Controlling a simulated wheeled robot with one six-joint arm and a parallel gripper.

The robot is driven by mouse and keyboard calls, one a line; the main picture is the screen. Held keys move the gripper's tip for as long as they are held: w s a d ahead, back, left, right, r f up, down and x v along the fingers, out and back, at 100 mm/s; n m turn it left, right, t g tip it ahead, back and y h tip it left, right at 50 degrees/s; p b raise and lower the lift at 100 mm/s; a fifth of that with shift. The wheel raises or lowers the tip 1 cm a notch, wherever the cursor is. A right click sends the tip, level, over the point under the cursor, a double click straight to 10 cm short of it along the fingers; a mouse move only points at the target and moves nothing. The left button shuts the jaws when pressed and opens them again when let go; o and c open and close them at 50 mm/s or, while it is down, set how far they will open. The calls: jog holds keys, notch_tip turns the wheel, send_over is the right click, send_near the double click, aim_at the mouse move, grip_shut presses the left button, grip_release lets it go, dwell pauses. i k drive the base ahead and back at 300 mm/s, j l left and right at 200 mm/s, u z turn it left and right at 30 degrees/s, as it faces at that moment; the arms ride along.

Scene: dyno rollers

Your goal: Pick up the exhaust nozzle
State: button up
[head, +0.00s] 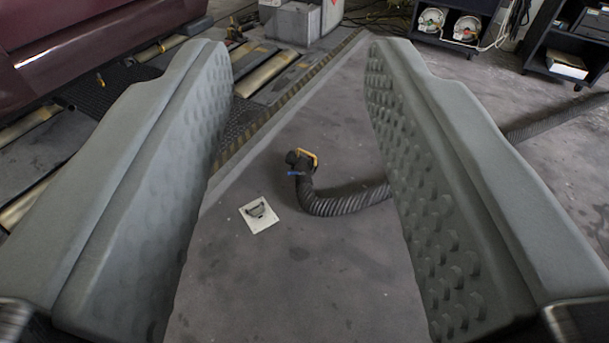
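The exhaust nozzle (301,160) lies on the grey floor near the middle of the head view. It is dark with a yellow rim and a blue band, and sits at the end of a black ribbed hose (342,201). The hose runs right and passes behind my right finger, then shows again beyond it. My gripper (298,55) is open and empty. Its two grey dimpled fingers frame the view, and the nozzle shows between them, farther off on the floor.
A white floor plate (259,214) lies left of the hose. A dark red car (85,45) stands on rollers (267,75) at upper left. A grey box (292,21) stands at the top. Black shelf carts (455,28) stand at upper right. The floor around the nozzle is mostly clear.

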aim_at(298, 162)
jog(key=i+j, duration=0.25)
jog(key=i, duration=0.35)
jog(key=i+j+u, duration=0.1)
jog(key=i, duration=0.45)
jog(key=i+j+u, duration=0.1)
jog(key=i+j, duration=0.2)
jog(key=i, duration=0.3)
jog(key=i+j, duration=0.1)
jog(key=i, duration=0.5)
